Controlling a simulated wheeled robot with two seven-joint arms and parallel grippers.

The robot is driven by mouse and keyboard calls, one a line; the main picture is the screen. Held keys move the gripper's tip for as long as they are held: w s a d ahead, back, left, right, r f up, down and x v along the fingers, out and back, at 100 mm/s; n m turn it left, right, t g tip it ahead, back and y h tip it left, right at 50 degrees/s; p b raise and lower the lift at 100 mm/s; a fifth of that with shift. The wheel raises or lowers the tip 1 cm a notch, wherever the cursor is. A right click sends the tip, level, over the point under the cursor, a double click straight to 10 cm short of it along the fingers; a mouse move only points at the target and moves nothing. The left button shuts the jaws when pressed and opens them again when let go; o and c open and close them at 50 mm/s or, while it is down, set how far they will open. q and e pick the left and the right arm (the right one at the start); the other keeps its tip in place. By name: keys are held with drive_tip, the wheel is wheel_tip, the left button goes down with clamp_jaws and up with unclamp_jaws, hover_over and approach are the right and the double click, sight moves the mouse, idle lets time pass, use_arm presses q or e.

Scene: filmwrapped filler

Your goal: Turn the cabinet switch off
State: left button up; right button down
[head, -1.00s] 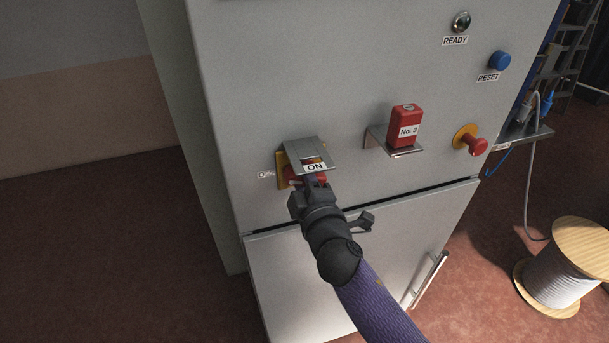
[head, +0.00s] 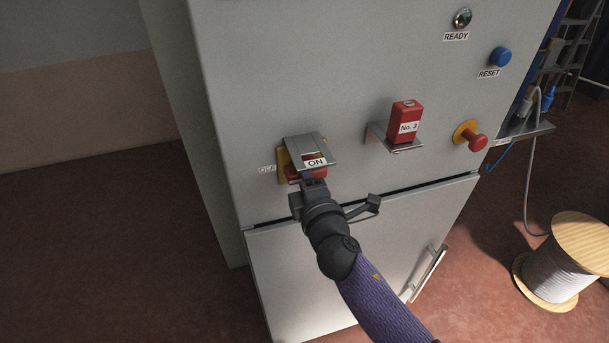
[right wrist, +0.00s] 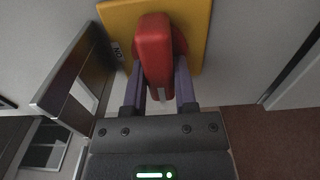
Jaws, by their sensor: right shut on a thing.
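The cabinet switch has a yellow plate (head: 282,164) and a red handle (head: 322,172) under a metal hood (head: 304,148). An ON label (head: 315,162) shows at the hood's front, and an OFF label (head: 266,169) is on the panel left of the plate. In the right wrist view the red handle (right wrist: 155,50) stands between the two fingers, in front of the yellow plate (right wrist: 200,25). My right gripper (head: 312,181) is shut on this handle and hides part of it in the head view. The handle looks roughly crosswise. My left gripper is not in view.
The grey cabinet (head: 300,80) also carries a red No. 3 block (head: 405,118) on a bracket, a red button (head: 474,139), a blue RESET button (head: 500,57) and a READY lamp (head: 462,18). A cable spool (head: 565,265) stands at the right. Floor at left is clear.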

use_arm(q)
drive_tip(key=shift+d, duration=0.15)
use_arm(e)
drive_tip(key=shift+c, duration=2)
unclamp_jaws()
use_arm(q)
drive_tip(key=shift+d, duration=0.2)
